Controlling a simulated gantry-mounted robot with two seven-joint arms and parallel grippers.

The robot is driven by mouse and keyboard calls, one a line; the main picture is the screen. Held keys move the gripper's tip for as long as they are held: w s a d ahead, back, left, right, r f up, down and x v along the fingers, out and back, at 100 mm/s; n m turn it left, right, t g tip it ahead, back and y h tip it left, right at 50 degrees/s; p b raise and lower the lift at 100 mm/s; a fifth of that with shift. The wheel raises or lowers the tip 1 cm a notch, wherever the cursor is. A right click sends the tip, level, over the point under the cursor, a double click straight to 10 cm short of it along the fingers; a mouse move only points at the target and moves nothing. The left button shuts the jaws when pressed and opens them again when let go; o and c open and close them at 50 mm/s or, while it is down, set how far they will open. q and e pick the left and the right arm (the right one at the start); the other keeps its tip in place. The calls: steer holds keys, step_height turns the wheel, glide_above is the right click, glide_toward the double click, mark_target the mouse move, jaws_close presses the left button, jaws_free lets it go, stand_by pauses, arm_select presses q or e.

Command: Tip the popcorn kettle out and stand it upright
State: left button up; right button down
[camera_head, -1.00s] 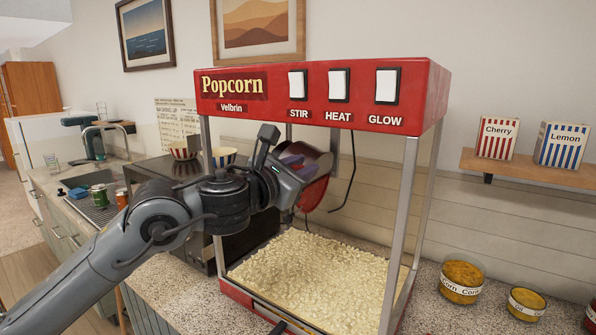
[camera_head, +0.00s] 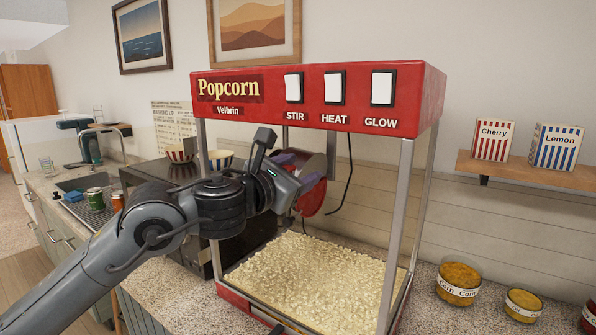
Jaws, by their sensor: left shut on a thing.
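The red popcorn machine (camera_head: 318,100) stands on the counter, with its kettle (camera_head: 314,199) hanging inside under the top. The kettle shows a red round side and a metal rim. It is tilted, and my gripper hides part of it. My left gripper (camera_head: 298,168) reaches in from the left and is shut at the kettle; its exact contact on the kettle is partly hidden. Loose popcorn (camera_head: 305,275) covers the machine's floor below the kettle. My right gripper is not in view.
Glass panels and metal posts (camera_head: 397,225) frame the machine. A black cable hangs behind the kettle. Tubs of corn (camera_head: 458,283) stand at right, below a shelf (camera_head: 530,171) with Cherry and Lemon boxes.

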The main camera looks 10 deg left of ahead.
arm_select(q)
steer(key=b+v, duration=0.1)
steer(key=v, duration=0.9)
steer(key=shift+s+a+b, duration=0.15)
steer(key=shift+s+b, duration=0.2)
steer(key=shift+b, duration=0.05)
